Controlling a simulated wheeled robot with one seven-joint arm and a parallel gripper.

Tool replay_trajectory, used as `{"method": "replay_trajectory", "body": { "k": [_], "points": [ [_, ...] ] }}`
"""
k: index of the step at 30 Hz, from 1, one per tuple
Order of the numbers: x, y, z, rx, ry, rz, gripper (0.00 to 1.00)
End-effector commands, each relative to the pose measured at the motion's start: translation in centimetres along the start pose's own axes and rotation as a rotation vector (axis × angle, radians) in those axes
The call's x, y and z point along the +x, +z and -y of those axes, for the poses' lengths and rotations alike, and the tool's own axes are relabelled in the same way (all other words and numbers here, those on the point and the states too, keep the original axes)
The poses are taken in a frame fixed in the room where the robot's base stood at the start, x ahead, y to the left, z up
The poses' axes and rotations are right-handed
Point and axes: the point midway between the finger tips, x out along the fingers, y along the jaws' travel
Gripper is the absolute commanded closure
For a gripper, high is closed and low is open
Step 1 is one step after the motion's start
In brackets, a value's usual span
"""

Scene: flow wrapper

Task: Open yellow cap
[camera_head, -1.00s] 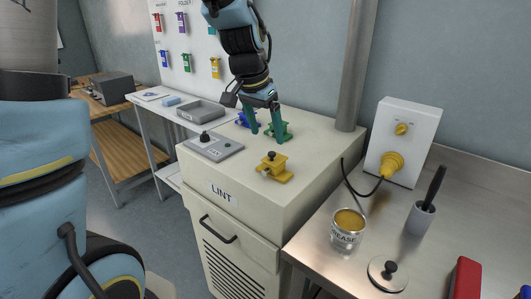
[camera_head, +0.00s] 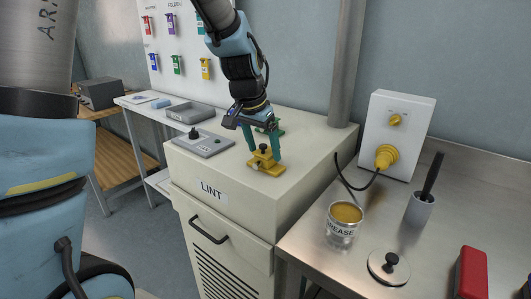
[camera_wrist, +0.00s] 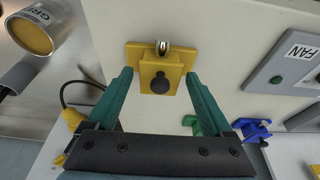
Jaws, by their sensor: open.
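The yellow cap (camera_head: 265,161) sits on the top of the cream LINT cabinet (camera_head: 215,170), with a dark round knob on it. In the wrist view the yellow cap (camera_wrist: 158,76) lies between my fingers, near their tips, with its dark knob facing the camera and a small metal piece at its far edge. My gripper (camera_head: 263,150) points down over the cap with its green fingers apart on either side. In the wrist view my gripper (camera_wrist: 158,82) shows a gap on both sides of the knob.
A green cap (camera_wrist: 205,120) and a blue cap (camera_wrist: 253,129) stand close by on the cabinet. A grey FAN panel (camera_head: 203,144) lies at the left. A grease can (camera_head: 343,225) and a brush holder (camera_head: 419,210) stand on the steel bench.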

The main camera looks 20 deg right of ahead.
Motion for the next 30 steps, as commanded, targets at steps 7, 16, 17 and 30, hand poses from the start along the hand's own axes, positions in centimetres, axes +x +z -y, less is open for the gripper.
{"method": "replay_trajectory", "body": {
  "k": [7, 16, 17, 30],
  "points": [
    [0.0, 0.0, 0.0, 0.0, 0.0, 0.0, 0.34],
    [-0.2, -0.1, 0.0, 0.0, 0.0, 0.0, 0.57],
    [-0.3, -0.2, 0.0, 0.0, 0.0, 0.0, 0.57],
    [-1.2, -1.6, 0.0, 0.0, -0.002, -0.006, 0.57]
  ]
}}
